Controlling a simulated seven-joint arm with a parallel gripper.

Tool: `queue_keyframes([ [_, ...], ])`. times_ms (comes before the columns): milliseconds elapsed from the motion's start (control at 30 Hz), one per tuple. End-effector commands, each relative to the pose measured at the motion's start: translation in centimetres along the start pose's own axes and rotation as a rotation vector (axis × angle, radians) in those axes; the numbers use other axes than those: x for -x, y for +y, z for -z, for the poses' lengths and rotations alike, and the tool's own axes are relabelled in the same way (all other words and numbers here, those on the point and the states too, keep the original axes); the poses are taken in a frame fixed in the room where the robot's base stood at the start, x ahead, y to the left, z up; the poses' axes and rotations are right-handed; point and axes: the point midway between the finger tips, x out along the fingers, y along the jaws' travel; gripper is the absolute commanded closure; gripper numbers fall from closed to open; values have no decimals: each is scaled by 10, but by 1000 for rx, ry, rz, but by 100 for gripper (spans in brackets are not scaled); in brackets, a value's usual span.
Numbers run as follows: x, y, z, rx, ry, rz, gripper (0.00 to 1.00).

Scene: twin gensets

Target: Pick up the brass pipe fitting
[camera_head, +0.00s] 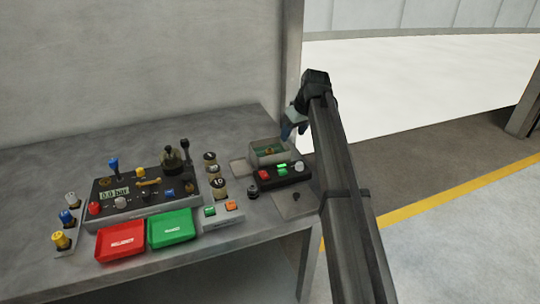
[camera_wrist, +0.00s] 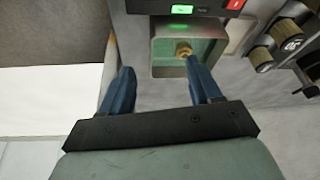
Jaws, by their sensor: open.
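In the head view the bin (camera_head: 256,159) stands at the right part of the bench, and the fitting is too small to make out clearly. My gripper (camera_wrist: 158,67) is open and empty, with its blue fingers apart. The right finger points close to the fitting, and the left finger lies outside the bin's left side. In the head view my gripper (camera_head: 288,130) is up and to the right of the bin, partly hidden by my arm.
A black button box (camera_head: 285,177) stands directly in front of the bin. The bench's right edge is close to the bin.

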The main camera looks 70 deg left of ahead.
Motion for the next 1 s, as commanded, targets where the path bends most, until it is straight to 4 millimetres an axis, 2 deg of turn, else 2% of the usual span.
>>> queue_keyframes([
  [33,4,-13,18,26,5,7,37],
  [100,8,-26,32,51,11,13,37],
  [200,12,-37,42,71,14,18,37],
  [367,6,-41,44,79,15,21,37],
  [567,-21,-41,44,77,14,22,37],
  [800,-61,-41,44,77,14,21,37],
  [1000,-75,-41,44,76,15,20,37],
])
